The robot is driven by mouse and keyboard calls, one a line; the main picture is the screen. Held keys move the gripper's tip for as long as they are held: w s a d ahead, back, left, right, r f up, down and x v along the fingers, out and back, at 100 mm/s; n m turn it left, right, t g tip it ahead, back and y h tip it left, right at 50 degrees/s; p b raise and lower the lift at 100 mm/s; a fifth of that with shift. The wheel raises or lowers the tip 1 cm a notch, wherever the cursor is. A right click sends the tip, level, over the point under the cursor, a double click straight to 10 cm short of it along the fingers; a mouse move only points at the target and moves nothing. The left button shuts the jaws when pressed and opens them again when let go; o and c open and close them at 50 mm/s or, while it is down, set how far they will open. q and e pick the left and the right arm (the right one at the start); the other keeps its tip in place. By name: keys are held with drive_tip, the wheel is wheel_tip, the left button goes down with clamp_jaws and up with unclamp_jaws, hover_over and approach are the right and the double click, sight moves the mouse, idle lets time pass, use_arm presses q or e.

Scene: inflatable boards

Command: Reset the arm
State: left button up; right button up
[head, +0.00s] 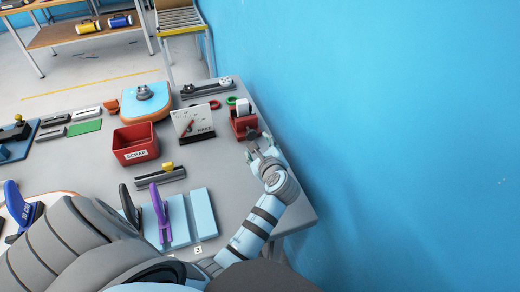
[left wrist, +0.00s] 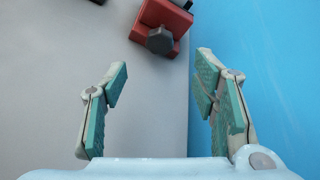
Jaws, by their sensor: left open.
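My left gripper (head: 262,150) is near the right edge of the grey table, just on the near side of a red device (head: 243,125). In the left wrist view the gripper (left wrist: 158,110) is open with nothing between its teal-padded fingers. The red device (left wrist: 162,15) shows beyond the fingers, apart from them, with a dark knob (left wrist: 160,41) facing me. My left forearm (head: 255,228) reaches up from the bottom of the head view. My right gripper is not in view.
A blue wall (head: 400,130) stands close on the right. A red SCRAP bin (head: 136,147), a gauge board (head: 193,123) and a blue-topped pad (head: 146,103) stand left of the device.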

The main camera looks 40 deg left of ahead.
use_arm(q)
drive_tip(key=shift+v, duration=0.95)
drive_tip(key=shift+a+f, duration=0.1)
